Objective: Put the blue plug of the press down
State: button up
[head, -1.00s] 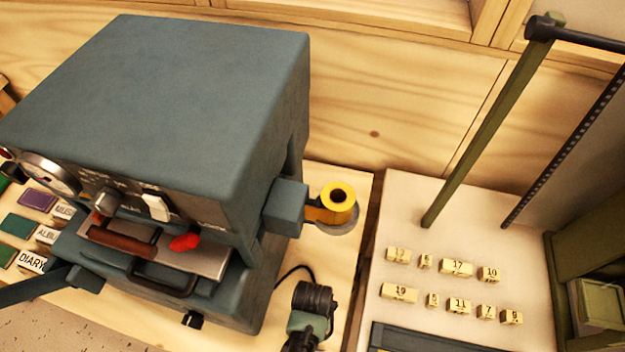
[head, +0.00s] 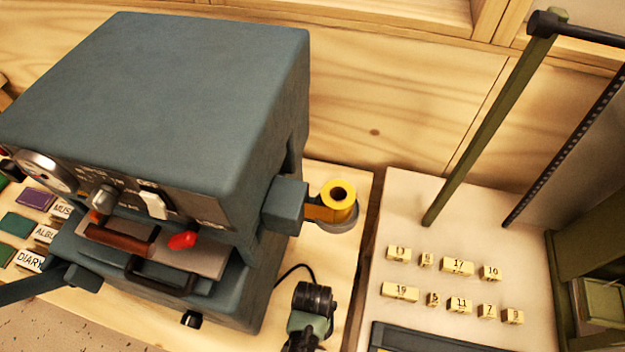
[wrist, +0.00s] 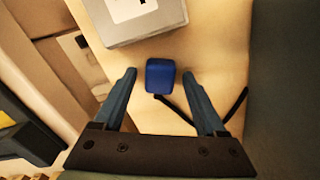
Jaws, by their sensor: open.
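The blue plug (wrist: 160,76) shows in the wrist view over the pale wooden surface (wrist: 215,40), with a black cord trailing from it. My gripper (wrist: 159,78) is open, one finger on each side of the plug, with a gap showing on both sides. I cannot tell whether the plug rests on the surface. The press (head: 165,90) is the large grey-blue machine at the left of the head view. The plug and my gripper are not visible there.
A yellow roll (head: 338,203) sits at the press's right side. A black and green device (head: 313,300) stands before it. Several numbered blocks (head: 457,267) lie on the pale board at right. In the wrist view, a dark surface (wrist: 285,90) closes off the right.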

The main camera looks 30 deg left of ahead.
notch_tip(320, 180, up, 13)
jog(key=p, duration=0.1)
dwell(0.3)
dwell(0.4)
